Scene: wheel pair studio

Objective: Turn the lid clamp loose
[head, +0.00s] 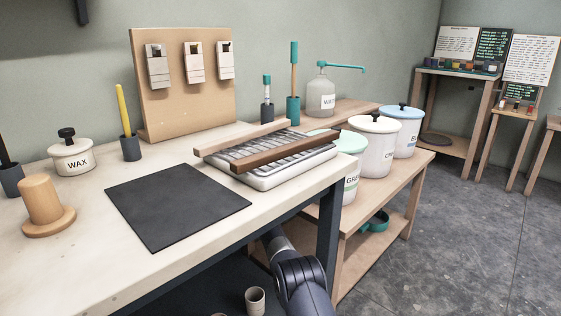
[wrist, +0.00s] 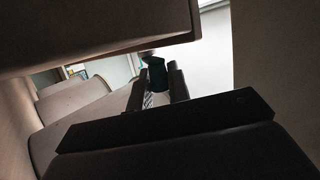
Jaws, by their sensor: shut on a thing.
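In the wrist view my gripper (wrist: 158,84) is shut, with a finger on each side of a dark teal piece (wrist: 157,70). The piece is small and in shadow. It may be part of the lid clamp, but I cannot tell for certain, and I cannot see whether it is tight or loose. In the head view my arm reaches down at the bottom, in front of the table's right end. My gripper and what it holds are hidden there, and no lid clamp shows clearly.
Pale surfaces crowd the wrist view. In the head view the worktable (head: 110,285) bears a dark mat (head: 178,205) and a slatted tray (head: 285,178). Lidded buckets, including a white one (head: 373,150), stand on the low shelf right. A small cup (head: 255,300) is below. Floor is clear at right.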

